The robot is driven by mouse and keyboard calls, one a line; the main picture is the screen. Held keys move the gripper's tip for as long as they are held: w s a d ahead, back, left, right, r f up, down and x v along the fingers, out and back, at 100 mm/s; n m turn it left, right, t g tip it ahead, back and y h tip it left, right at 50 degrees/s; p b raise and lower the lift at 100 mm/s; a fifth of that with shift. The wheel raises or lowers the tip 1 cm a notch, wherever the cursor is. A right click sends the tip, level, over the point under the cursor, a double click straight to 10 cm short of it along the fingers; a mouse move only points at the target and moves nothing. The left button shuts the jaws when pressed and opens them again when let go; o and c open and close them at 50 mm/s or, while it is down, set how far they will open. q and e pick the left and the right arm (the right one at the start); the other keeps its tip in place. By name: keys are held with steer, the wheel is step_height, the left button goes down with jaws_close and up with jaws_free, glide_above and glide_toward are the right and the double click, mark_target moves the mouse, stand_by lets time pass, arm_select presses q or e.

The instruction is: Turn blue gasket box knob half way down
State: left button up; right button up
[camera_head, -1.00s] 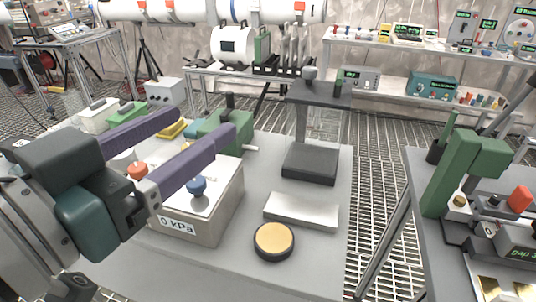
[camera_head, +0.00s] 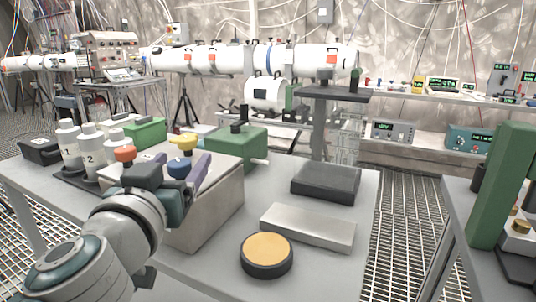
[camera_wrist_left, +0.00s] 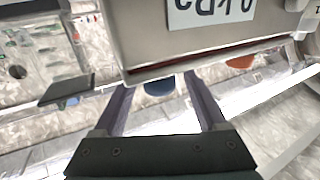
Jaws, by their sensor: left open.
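The gasket box (camera_head: 207,213) is a grey metal box with a light top on the table. A blue knob (camera_head: 178,169), an orange knob (camera_head: 124,154) and a yellow knob (camera_head: 183,142) stand on it. The left wrist view shows the blue knob (camera_wrist_left: 159,87) between the fingertips, with a visible gap to each. Contact with the knob is not visible. The orange knob (camera_wrist_left: 240,62) is outside the fingers. My right gripper is not in view.
A green block-shaped device (camera_head: 236,145) stands behind the box. White numbered bottles (camera_head: 88,147) are to its left. A metal plate (camera_head: 307,227), a round yellow-topped pad (camera_head: 266,254) and a dark stand base (camera_head: 326,182) lie to the right.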

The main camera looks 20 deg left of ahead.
mark_target(183, 159)
arm_select(q)
steer(key=shift+x, duration=1.55)
jaws_close()
